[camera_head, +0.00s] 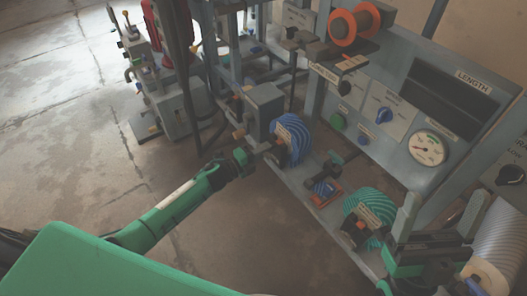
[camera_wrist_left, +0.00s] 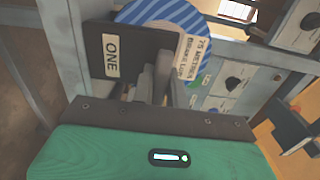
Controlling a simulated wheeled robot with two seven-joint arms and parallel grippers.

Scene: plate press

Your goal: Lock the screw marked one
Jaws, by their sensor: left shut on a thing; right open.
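A dark block with a "ONE" label (camera_wrist_left: 111,57) fills the upper left of the left wrist view, in front of a blue striped spool (camera_wrist_left: 165,13). The spool shows in the head view (camera_head: 291,139) beside a grey box (camera_head: 264,103). My left gripper (camera_head: 264,148) reaches in from the lower left to the bench's near side, just below that box. In the wrist view its grey fingers (camera_wrist_left: 152,82) are close together at the labelled block, shut on the screw, which they mostly hide. My right gripper (camera_head: 441,206) is open at the lower right, near the green spool.
A green striped spool (camera_head: 370,218) and a small red-framed part (camera_head: 325,191) sit along the bench rail. Behind stands a panel with a gauge (camera_head: 427,148), knobs and a "LENGTH" label. An orange spool (camera_head: 354,24) is above. The floor at left is open.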

